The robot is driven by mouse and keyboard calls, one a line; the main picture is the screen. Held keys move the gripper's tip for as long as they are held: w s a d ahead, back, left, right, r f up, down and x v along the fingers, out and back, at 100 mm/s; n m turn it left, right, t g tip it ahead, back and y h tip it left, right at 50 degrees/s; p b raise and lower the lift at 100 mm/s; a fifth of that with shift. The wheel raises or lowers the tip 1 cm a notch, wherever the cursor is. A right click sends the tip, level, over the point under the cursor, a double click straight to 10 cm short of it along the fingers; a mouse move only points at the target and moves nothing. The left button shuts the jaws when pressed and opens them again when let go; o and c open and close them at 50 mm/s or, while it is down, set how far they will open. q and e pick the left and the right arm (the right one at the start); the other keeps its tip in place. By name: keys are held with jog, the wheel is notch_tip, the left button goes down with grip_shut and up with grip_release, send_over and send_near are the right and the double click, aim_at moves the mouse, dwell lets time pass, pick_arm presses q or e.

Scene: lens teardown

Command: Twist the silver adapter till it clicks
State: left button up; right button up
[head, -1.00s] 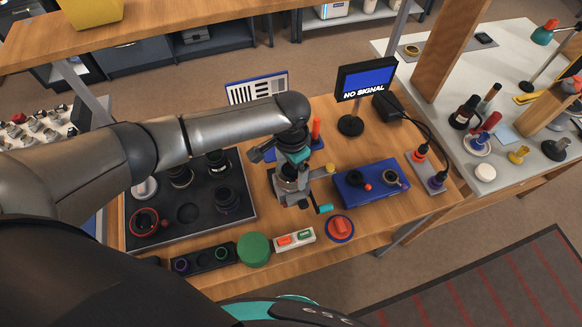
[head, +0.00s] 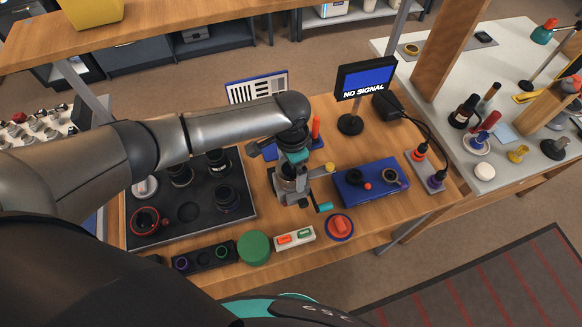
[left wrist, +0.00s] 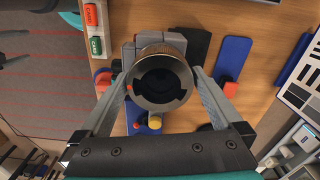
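The silver adapter (left wrist: 161,78) is a round metal ring with a dark notched opening and a ribbed bronze-coloured band. It sits at the grey clamp fixture (left wrist: 127,55), and a small red dot shows at its left edge. My left gripper (left wrist: 162,84) has one finger on each side of the ring, both appearing to touch it. In the head view my left gripper (head: 292,160) comes down over the fixture, and the fingers and wrist hide most of the adapter. Whether the adapter is fully seated cannot be seen. My right gripper is not in view.
A dark tray (head: 185,232) with lenses and a red-rimmed cup lies left. A green disc (head: 254,248), a white button box (head: 295,238) and a red knob (head: 340,227) line the front edge. A blue block (head: 370,184) and a "NO SIGNAL" monitor (head: 365,79) stand right.

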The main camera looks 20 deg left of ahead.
aim_at(291, 171)
pick_arm(q)
jog(key=shift+r, duration=0.1)
notch_tip(291, 171, up, 15)
jog(key=p, duration=0.1)
dwell(0.4)
dwell(0.4)
